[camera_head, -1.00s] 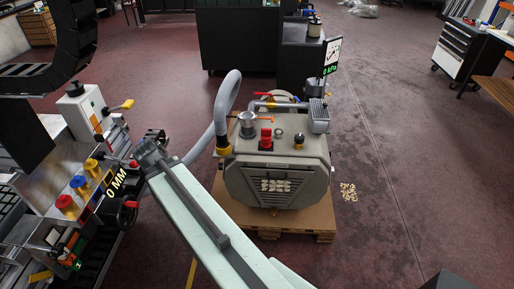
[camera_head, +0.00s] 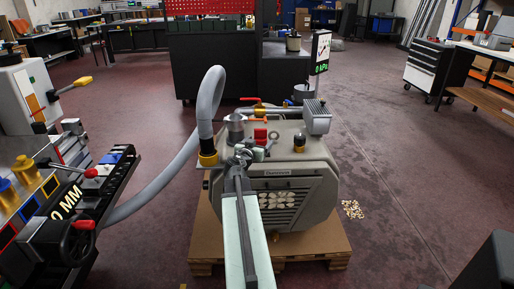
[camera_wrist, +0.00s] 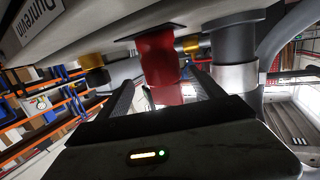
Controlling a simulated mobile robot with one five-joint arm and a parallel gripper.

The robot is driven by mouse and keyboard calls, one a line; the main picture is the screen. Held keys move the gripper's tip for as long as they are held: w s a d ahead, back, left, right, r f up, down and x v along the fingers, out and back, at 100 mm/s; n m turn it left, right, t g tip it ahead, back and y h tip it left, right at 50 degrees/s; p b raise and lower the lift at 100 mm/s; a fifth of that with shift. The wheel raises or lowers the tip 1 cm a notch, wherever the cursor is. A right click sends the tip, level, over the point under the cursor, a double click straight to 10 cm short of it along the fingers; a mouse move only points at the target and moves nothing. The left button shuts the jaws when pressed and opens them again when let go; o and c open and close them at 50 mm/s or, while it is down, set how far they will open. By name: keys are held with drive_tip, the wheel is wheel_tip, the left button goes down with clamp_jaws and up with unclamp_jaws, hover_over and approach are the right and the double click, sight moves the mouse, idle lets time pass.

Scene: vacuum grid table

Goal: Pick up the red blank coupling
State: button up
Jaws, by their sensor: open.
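The red blank coupling (camera_head: 260,135) stands on top of the beige vacuum pump (camera_head: 322,150). In the wrist view, which looks upside down, the red coupling (camera_wrist: 157,55) appears large and central. My gripper (camera_head: 243,153) is at the front edge of the pump top, just in front of the coupling and partly overlapping it. In the wrist view the two fingers of my gripper (camera_wrist: 160,80) are open and spread to either side of the coupling's line. I cannot tell whether the coupling is between the fingertips or just beyond them.
A grey metal fitting (camera_wrist: 233,45) stands close beside the red coupling, and a black and yellow one (camera_wrist: 94,68) is on the other side. A grey hose (camera_head: 208,105) rises at the pump's left. The pump rests on a wooden pallet (camera_head: 318,246).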

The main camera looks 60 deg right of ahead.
sight(263, 136)
drive_tip(key=x, duration=0.6)
drive_tip(key=shift+w+d+r, duration=0.15)
drive_tip(key=shift+w+d, duration=0.05)
drive_tip(key=shift+w, duration=0.2)
drive_tip(key=shift+a, duration=0.1)
clamp_jaws()
drive_tip(key=shift+r, duration=0.15)
